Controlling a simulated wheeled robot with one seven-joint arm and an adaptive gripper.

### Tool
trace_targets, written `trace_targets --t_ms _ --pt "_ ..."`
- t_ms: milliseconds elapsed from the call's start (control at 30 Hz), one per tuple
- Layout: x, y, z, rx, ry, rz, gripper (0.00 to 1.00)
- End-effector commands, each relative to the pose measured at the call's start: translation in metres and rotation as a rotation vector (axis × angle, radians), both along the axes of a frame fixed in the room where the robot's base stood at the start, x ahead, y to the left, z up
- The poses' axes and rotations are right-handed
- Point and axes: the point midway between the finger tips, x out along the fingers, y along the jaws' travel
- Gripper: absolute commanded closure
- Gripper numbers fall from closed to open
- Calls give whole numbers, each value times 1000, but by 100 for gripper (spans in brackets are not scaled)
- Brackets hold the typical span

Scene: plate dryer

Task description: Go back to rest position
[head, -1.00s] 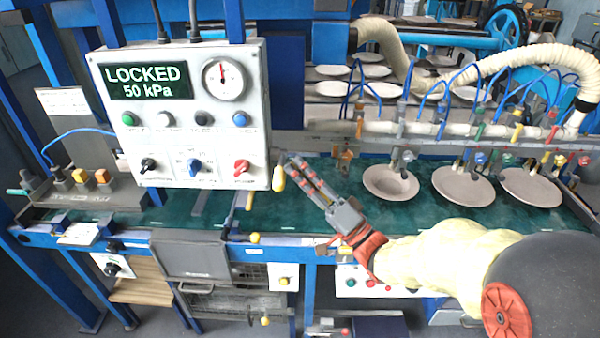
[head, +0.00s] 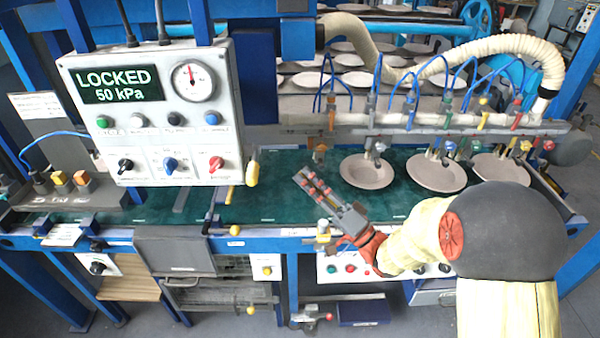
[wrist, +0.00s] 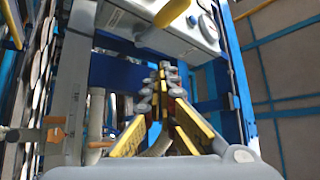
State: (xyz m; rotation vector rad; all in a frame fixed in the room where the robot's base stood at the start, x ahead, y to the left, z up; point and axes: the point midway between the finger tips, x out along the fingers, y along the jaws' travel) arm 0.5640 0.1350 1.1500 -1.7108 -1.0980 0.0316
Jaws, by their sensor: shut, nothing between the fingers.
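My gripper (head: 306,176) is shut and empty. It hangs in free air in front of the green work surface (head: 285,212), to the right of the control box (head: 150,108). The box display (head: 118,84) reads LOCKED, 50 kPa. In the wrist view my gripper's fingers (wrist: 162,75) converge at their tips, with the underside of the control box (wrist: 170,28) above them. My arm bends from the lower right, with its wrist over the front edge of the machine.
Several plates hang or lie under the suction rail (head: 430,118), among them a near plate (head: 366,174). A yellow-tipped lever (head: 252,173) is at the box's right edge. A blue front beam (head: 280,240) carries buttons. Floor is open at the lower right.

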Motion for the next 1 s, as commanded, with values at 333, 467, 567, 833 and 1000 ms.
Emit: trace_targets --t_ms 333,467,567,833,1000 --pt "0 0 0 -1 1 0 100" --pt "0 0 0 -5 -5 -4 100" --pt "5 1 -8 -57 -19 -39 100" --pt "55 -23 -112 -487 132 -308 100" --pt "67 -67 -172 -811 277 -450 100"
